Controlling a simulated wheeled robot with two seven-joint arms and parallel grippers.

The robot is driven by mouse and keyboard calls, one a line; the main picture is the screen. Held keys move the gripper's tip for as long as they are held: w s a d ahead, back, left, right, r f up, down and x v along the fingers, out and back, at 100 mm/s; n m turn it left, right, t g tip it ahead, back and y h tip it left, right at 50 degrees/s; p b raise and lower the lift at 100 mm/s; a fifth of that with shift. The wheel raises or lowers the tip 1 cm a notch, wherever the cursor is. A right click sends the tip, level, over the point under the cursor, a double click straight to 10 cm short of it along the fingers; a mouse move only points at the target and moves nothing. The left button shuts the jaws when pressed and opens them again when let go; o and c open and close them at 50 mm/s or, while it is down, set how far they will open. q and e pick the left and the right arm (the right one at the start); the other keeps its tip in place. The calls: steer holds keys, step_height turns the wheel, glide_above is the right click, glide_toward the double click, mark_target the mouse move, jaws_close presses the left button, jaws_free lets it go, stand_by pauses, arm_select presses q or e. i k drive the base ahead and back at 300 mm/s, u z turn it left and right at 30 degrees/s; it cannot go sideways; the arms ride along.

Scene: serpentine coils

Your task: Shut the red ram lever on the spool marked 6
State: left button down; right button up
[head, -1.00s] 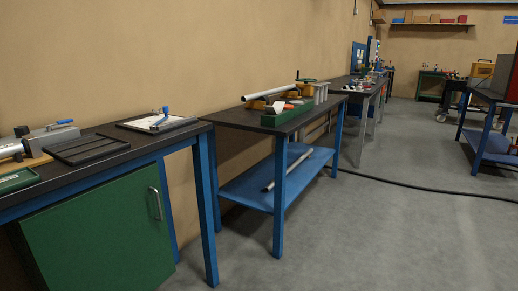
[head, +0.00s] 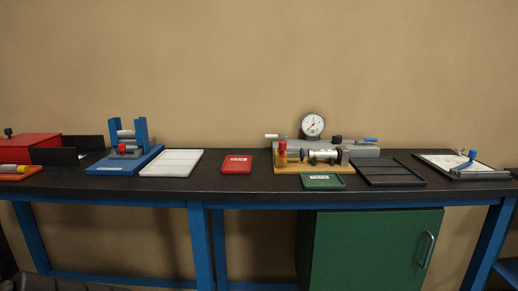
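No number 6 can be read on anything in view, so I cannot tell which piece is the spool marked 6. On a wooden board (head: 312,168) on the bench stand a small upright red part (head: 282,150) and a metal cylinder with dark ends (head: 323,155). Whether the red part is a ram lever is too small to tell. At the left, a blue stand (head: 115,132) holds grey rollers (head: 126,142) with a small red piece (head: 122,149) at its front. Neither of my grippers is in view.
The black bench top (head: 210,180) holds a white tray (head: 172,162), red tray (head: 237,164), green tray (head: 322,181), black tray (head: 389,171), gauge (head: 312,125), clipboard-like board (head: 440,162) and red box (head: 30,147). A green cabinet (head: 370,250) stands below.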

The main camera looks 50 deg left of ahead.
mark_target(283, 147)
steer(key=u, duration=1.15)
steer(key=k, duration=0.3)
steer(key=u, duration=1.3)
steer(key=i, duration=1)
steer(key=z, duration=0.25)
